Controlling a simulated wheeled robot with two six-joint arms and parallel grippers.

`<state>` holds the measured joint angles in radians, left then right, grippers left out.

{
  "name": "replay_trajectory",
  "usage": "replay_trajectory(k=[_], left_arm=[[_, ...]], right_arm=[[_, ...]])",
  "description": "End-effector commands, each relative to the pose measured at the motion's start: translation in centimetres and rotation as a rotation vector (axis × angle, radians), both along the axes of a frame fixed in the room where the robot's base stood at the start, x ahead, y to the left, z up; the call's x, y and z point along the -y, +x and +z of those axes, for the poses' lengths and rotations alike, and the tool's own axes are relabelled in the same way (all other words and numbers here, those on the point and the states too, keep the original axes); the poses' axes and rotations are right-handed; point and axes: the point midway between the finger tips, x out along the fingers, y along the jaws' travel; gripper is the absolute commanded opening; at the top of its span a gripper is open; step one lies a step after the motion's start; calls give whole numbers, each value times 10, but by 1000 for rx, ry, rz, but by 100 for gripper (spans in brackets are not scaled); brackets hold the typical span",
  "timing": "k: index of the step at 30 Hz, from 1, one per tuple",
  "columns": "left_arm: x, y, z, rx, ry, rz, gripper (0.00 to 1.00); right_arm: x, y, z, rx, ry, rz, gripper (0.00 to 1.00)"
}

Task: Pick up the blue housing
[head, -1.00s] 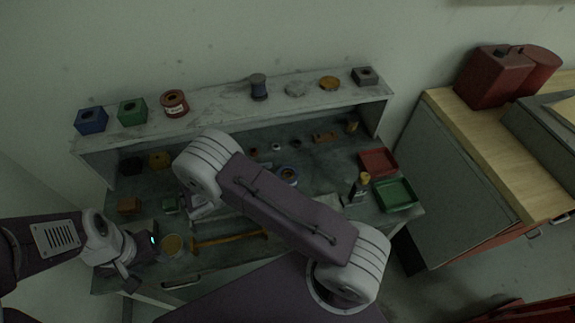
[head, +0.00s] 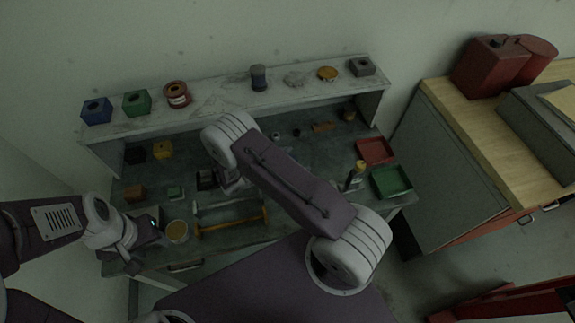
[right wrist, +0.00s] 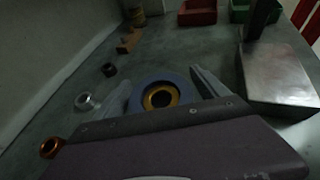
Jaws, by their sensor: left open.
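A blue square block with a round hole in its top, the blue housing (head: 96,111), sits at the left end of the raised shelf in the head view. My left gripper (head: 156,238) is open and low at the left of the bench, well below the shelf and apart from the block. My right gripper (right wrist: 162,84) is open in the right wrist view. A round blue ring with a yellow centre (right wrist: 160,95) lies on the bench top in line with the gap between its fingers. In the head view my right arm hides much of the middle bench.
A green block (head: 137,103) and a red spool (head: 177,95) stand beside the blue block.

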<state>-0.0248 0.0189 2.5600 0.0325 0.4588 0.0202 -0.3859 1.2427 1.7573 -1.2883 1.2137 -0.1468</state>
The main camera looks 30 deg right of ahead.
Motion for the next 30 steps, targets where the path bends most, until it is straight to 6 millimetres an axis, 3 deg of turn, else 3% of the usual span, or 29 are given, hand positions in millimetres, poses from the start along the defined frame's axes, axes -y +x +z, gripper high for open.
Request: replay_trajectory(k=[1,6,9,20,30], left_arm=[[0,0,0,0,0,0,47],[0,0,0,0,0,0,47],[0,0,0,0,0,0,47],[0,0,-1,0,0,0,47],[0,0,-7,0,0,0,47]], right_arm=[[0,0,0,0,0,0,70],[0,0,0,0,0,0,23],[0,0,0,0,0,0,0],[0,0,4,2,-2,-1,0],[0,1,39,4,-1,-2,0]])
